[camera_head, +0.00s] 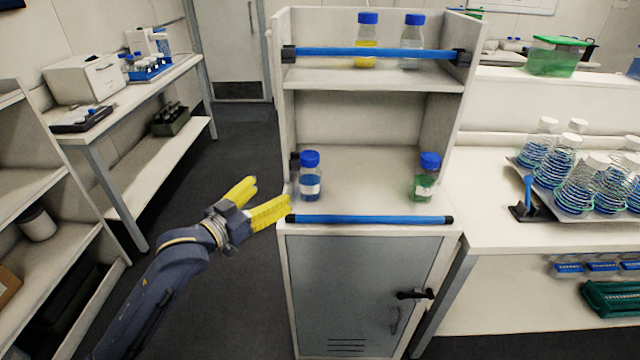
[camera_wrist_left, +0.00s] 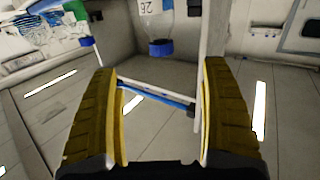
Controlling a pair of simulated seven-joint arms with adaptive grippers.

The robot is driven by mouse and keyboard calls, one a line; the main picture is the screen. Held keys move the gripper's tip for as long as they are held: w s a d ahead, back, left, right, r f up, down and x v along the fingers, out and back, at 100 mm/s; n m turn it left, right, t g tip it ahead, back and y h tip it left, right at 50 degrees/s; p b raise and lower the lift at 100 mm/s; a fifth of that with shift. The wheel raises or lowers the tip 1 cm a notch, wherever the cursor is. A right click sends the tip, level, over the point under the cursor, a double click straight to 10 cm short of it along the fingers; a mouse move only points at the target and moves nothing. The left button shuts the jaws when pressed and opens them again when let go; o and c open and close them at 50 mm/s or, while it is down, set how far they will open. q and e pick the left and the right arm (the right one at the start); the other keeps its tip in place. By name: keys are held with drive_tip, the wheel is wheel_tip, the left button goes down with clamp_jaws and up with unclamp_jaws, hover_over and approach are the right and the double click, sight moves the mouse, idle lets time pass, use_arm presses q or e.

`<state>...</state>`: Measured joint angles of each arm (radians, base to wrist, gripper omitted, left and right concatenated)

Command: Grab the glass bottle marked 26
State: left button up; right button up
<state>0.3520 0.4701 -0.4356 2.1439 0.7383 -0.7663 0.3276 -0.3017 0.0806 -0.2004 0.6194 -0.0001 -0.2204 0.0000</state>
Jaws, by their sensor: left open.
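A glass bottle (camera_head: 310,185) with a blue cap, blue contents and a white label stands upright at the left of the cabinet's lower shelf. In the left wrist view, a bottle (camera_wrist_left: 152,9) hangs upside down in the picture, cut by the top edge. Its label reads 26, and it appears to be this same bottle. My left gripper (camera_head: 270,193), with yellow fingers, is open and empty just left of the shelf, apart from the bottle. Its fingers (camera_wrist_left: 160,110) fill both sides of the wrist view. My right gripper is not in view.
A blue rail (camera_head: 370,219) runs along the lower shelf's front edge, and another (camera_head: 375,53) crosses the upper shelf. A bottle with green contents (camera_head: 423,187) stands at the lower right. Yellow (camera_head: 366,50) and clear (camera_head: 411,50) bottles stand above. The lower shelf's middle is clear.

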sight(305, 168)
use_arm(q)
drive_tip(key=x, duration=1.7)
drive_tip(key=shift+r, duration=0.1)
clamp_jaws()
idle(0.4)
